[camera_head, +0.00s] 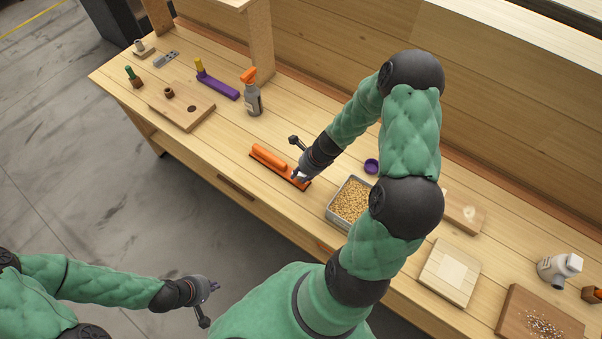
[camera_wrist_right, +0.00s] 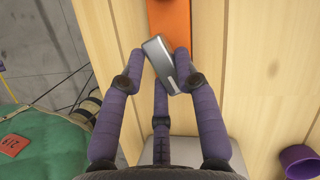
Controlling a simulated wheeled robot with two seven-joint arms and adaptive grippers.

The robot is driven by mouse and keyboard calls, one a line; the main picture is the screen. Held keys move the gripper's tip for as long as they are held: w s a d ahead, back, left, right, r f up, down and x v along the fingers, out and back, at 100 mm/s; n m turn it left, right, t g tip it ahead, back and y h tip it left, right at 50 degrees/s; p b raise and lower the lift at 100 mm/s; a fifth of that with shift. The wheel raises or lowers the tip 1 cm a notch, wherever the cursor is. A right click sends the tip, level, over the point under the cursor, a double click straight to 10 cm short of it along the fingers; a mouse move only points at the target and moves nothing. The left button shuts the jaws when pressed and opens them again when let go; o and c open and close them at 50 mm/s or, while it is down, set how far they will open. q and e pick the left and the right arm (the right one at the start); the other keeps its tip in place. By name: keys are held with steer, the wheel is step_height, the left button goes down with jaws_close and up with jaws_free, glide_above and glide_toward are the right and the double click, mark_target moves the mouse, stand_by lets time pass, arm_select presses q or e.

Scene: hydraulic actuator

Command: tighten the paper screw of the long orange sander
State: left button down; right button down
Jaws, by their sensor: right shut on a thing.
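The long orange sander (camera_head: 269,156) lies on the bench in the head view, with a dark base edge under it. Its orange body (camera_wrist_right: 170,18) also shows at the top of the right wrist view. My right gripper (camera_head: 300,177) is at the near right end of the sander. In the wrist view its purple fingers are closed around a grey metal piece, which looks like the paper screw (camera_wrist_right: 159,60), at the sander's end.
A tray of pellets (camera_head: 350,201) and a purple cap (camera_head: 372,166) lie right of the sander. A spray bottle (camera_head: 253,100), a purple tool (camera_head: 219,86) and a wooden board (camera_head: 184,108) stand to the left. Bare bench lies left of the sander.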

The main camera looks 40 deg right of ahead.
steer(key=c, duration=0.9)
jaws_free()
steer(key=v, duration=1.2)
